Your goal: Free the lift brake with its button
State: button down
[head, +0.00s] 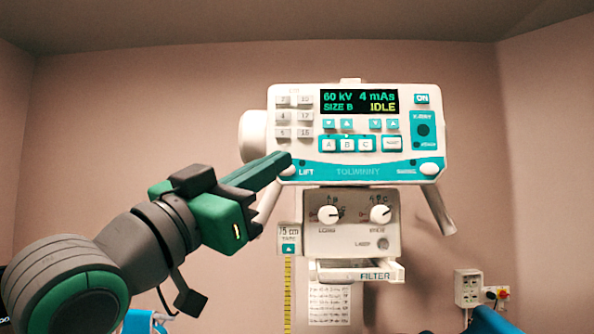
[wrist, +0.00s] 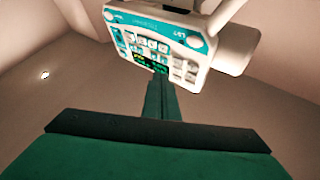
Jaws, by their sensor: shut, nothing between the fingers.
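The white and teal control head (head: 357,172) hangs in front of me, its display reading 60 kV, 4 mAs, SIZE B and IDLE. A white oval button (head: 287,171) sits at its lower left corner beside the word LIFT. In the wrist view this button (wrist: 195,42) is at the upper right of the tilted panel. My gripper (head: 284,158) is shut and empty, its green fingers overlapping the panel's left edge just above the button. In the wrist view the fingertips (wrist: 158,80) lie below the display, away from the button. I cannot tell whether they touch the panel.
A second white oval button (head: 429,169) is at the lower right corner. Handles slant down on both sides, the right handle (head: 437,208) clear of my arm. Below are a box with two dials (head: 352,222), a FILTER tray (head: 376,276) and a yellow tape (head: 288,290).

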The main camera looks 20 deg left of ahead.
jog(key=w+a, duration=0.2)
jog(key=w, duration=0.6)
jog(key=shift+w, duration=0.25)
jog(key=shift+w+a, duration=0.1)
jog(key=shift+s+a, duration=0.1)
jog(key=shift+s, duration=0.2)
dwell(0.5)
dwell(0.4)
jog(key=shift+w, duration=0.2)
dwell(0.4)
